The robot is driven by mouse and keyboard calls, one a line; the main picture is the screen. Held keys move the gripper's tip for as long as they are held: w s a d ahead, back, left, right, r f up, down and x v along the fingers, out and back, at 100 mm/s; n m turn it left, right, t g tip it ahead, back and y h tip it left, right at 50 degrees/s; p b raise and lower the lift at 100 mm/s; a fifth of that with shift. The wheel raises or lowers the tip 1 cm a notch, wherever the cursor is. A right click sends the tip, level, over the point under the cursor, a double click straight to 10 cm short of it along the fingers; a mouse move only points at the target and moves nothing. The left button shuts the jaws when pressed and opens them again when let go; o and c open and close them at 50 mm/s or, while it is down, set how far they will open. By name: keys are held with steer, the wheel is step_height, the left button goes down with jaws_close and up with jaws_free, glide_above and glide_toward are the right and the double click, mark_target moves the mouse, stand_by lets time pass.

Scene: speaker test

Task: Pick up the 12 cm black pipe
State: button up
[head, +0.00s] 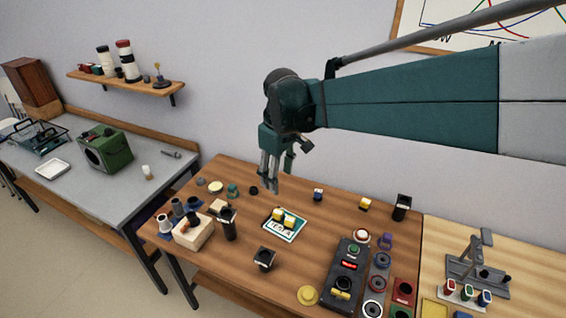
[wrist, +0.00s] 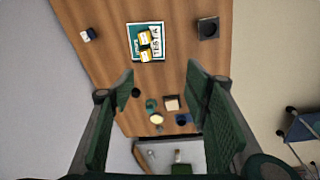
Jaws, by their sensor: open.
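A tall black upright cylinder (head: 229,224), which looks like the black pipe, stands on the brown wooden table (head: 322,222), left of the middle, just right of a pale block. Another upright black object (head: 401,208) stands at the table's back right; I cannot tell its exact shape. My gripper (head: 275,178) hangs above the back of the table, pointing down, apart from both. In the wrist view my gripper (wrist: 160,82) is open, with nothing between the fingers. I cannot make out the cylinder in the wrist view; the right finger may hide it.
A white-green test card (head: 286,224) with yellow blocks lies near the table's middle. A black square block (head: 264,259) stands in front. The pale block (head: 194,232) holds dark parts. A dark control box (head: 345,274) stands at right. A grey bench (head: 110,185) is at left.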

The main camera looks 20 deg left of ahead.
mark_target(227, 214)
steer(key=s+a+f+n+g+h+p, duration=0.1)
steer(key=s+a+f+n+p, duration=0.15)
steer(key=a, duration=0.65)
steer(key=s+a+f+n+p, duration=0.15)
steer(key=s+a+f, duration=0.25)
steer(key=a, duration=0.5)
steer(key=f+b, duration=0.1)
steer(key=f, duration=1)
steer(key=shift+d, duration=0.2)
steer(key=shift+f, duration=0.5)
steer(key=shift+w+f, duration=0.1)
steer(key=shift+f, duration=1.2)
steer(key=shift+a+f+b, duration=0.1)
steer(key=shift+f+b, duration=0.3)
steer(key=shift+f, duration=2.2)
steer(key=shift+c, duration=0.3)
